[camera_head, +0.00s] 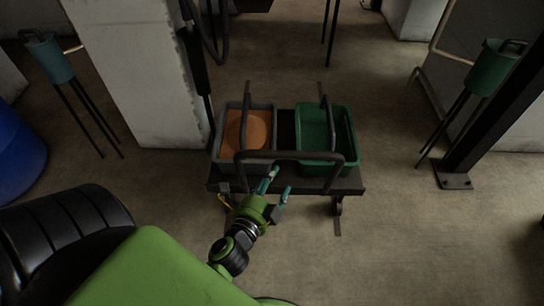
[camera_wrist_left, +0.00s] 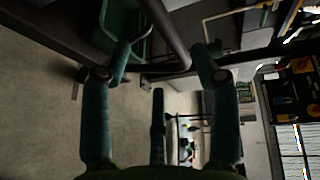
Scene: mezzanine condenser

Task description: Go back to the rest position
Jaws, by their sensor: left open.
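My left gripper (camera_head: 275,182) is open, with its teal fingers apart, at the front edge of a dark cart (camera_head: 350,184). Nothing shows held in the fingers. My right gripper does not show in either view.
The cart carries a grey bin (camera_head: 222,135) with an orange round thing (camera_head: 240,128) and a green bin (camera_head: 345,135). A concrete pillar (camera_head: 135,75) stands behind left, a blue barrel (camera_head: 18,155) at far left. A dark steel post (camera_head: 490,115) stands right. Floor right of the cart is clear.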

